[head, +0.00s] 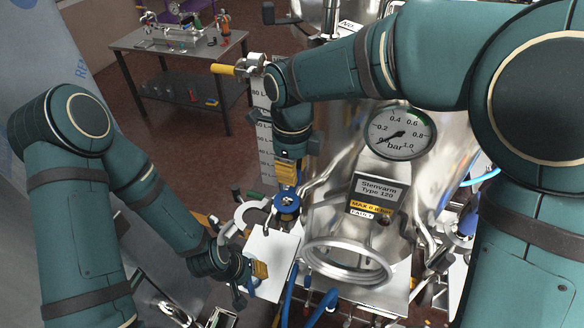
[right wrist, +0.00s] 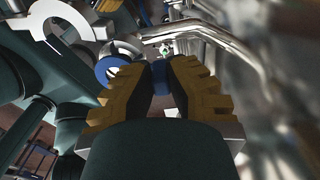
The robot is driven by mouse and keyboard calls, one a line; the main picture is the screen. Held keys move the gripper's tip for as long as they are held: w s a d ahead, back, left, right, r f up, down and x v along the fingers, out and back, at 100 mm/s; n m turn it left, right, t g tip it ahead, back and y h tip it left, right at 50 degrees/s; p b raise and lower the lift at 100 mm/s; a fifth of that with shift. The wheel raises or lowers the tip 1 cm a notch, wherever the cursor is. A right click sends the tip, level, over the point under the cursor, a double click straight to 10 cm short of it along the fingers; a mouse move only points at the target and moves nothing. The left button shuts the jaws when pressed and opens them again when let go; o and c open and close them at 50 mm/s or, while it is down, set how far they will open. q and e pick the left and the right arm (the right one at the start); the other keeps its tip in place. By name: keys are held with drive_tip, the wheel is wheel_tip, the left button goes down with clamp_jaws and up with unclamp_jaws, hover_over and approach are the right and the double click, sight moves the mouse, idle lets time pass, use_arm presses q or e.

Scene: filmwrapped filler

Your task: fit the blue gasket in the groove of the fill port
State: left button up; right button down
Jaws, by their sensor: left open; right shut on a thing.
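My right gripper (head: 287,174) reaches down at the left side of the steel vessel. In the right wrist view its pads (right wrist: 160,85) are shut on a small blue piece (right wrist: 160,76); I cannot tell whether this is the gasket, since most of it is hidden. A blue round part with a pale centre (head: 286,204) shows just below that gripper, and a blue ring (right wrist: 108,68) shows left of the pads. The fill port (head: 347,262) is probably the wide round steel rim at the vessel's front; its groove is not clear. My left gripper (head: 257,270) is open, left of the rim.
The vessel carries a pressure gauge (head: 402,132) and a label plate (head: 377,195). Bent steel pipes and blue hoses (head: 288,292) crowd around the rim. A white C-shaped part (head: 252,213) stands near both grippers. A grey table (head: 180,55) with equipment is at the back left.

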idle(0.3)
drive_tip(key=shift+f, duration=0.1)
drive_tip(key=shift+f, duration=0.6)
drive_tip(key=shift+f, duration=0.15)
idle(0.4)
drive_tip(key=shift+f+b, duration=0.25)
drive_tip(key=shift+b, duration=0.1)
drive_tip(key=shift+f, duration=0.25)
idle(0.7)
drive_tip(key=c, duration=1)
unclamp_jaws()
